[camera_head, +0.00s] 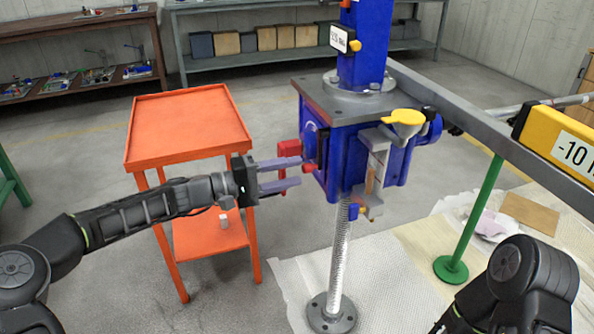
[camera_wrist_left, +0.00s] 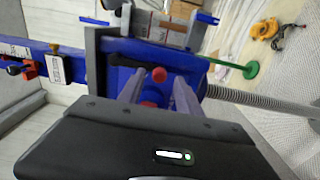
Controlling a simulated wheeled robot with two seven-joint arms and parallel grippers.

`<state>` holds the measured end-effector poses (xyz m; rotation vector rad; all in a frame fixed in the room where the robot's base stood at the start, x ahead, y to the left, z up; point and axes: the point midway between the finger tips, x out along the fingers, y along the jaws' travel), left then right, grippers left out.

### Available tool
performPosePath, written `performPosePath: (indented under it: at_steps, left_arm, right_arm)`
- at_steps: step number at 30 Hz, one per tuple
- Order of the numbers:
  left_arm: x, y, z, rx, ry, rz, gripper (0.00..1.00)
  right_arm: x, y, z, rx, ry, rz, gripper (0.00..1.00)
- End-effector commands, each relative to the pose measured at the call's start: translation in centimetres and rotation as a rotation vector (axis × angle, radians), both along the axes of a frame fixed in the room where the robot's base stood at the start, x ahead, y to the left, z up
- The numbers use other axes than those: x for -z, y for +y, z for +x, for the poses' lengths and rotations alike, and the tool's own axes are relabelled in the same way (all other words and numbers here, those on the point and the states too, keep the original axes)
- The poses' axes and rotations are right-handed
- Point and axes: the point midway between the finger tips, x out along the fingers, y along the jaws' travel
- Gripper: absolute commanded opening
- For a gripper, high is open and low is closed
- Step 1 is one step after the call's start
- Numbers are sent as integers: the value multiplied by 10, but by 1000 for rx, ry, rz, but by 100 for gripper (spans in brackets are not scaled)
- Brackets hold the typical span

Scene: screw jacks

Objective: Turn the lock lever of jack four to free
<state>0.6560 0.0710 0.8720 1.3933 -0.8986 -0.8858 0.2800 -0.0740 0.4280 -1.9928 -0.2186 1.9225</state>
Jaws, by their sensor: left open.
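A blue screw jack (camera_head: 345,150) stands in the middle of the head view, its gearbox above a threaded screw. No jack number is readable. In the left wrist view the red knob (camera_wrist_left: 159,74) shows between the fingertips. My left gripper (camera_head: 298,171) is open at the gearbox's left side, fingers pointing at it and around the red part; contact cannot be told. The fingers (camera_wrist_left: 160,80) also show in the wrist view. My right gripper is out of view.
An orange two-shelf cart (camera_head: 190,125) stands left, close behind my left arm. A grey beam (camera_head: 450,110) runs right of the jack, with a yellow sign (camera_head: 560,140). A yellow handle (camera_head: 405,117) sticks out on the gearbox's right. A green post (camera_head: 475,215) stands right.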

Motion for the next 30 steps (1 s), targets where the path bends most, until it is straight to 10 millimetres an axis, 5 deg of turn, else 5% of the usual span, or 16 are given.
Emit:
performPosePath:
  at_steps: [9, 24, 27, 30]
  left_arm:
    - [0, 46, -20, -3, -1, 1, 41]
    - [1, 53, -21, -13, 19, -1, 41]
    - [14, 58, -10, -66, 62, 31, 41]
    - [55, 59, -7, -126, 144, 112, 41]
  right_arm:
    - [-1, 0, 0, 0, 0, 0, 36]
    - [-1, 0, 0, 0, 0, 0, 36]
    - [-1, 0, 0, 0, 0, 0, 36]
    - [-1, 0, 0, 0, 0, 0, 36]
